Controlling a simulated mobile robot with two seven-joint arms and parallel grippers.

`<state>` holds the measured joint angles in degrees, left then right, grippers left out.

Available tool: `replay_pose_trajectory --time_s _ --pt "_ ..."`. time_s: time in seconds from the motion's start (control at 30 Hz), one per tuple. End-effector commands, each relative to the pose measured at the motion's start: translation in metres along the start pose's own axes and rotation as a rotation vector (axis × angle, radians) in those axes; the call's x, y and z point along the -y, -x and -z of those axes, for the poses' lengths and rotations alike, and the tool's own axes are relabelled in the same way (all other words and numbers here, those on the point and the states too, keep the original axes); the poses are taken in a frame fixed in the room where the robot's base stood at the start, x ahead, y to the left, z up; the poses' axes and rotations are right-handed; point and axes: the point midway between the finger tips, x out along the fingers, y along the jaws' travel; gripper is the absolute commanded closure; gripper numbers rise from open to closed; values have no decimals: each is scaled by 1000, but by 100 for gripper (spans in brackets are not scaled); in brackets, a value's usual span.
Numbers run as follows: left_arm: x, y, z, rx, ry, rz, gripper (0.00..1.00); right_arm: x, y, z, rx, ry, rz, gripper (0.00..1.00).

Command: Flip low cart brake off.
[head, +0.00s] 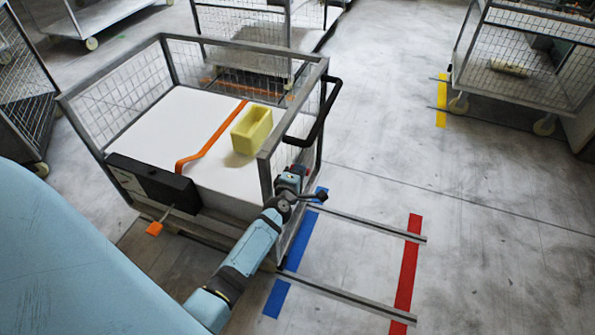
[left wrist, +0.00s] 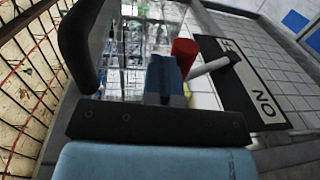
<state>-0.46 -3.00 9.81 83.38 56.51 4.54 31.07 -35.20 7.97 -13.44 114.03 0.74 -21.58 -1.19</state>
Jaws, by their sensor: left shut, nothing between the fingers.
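The low cart (head: 115,128) is a grey mesh-sided cart with a white floor. My left gripper (head: 312,195) is at the cart's near right corner, below the black push handle. In the left wrist view, the shut, empty fingers (left wrist: 163,75) point forward. Just right of them is the brake lever's red knob (left wrist: 185,47) on a pale rod (left wrist: 211,66). I cannot tell if they touch. The rod comes from a dark plate with a white label (left wrist: 262,92), where "ON" reads upside down; the other word is partly covered. My right gripper is not in view.
Floor rails (head: 365,222) cross blue and red tape (head: 405,265). Another mesh cart (head: 525,65) stands at the upper right; floor between is clear.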

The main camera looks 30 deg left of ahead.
Motion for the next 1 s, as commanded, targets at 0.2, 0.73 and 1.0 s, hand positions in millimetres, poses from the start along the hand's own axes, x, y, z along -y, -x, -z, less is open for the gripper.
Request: replay_pose_trajectory --time_s 0.2,0.73,1.0 --pt "-3 13 1 -2 -1 -5 100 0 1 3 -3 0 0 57" --pt "19 21 6 -27 -35 -51 100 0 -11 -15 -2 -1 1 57" --pt "72 56 12 -71 -67 -248 100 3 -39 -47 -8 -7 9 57"
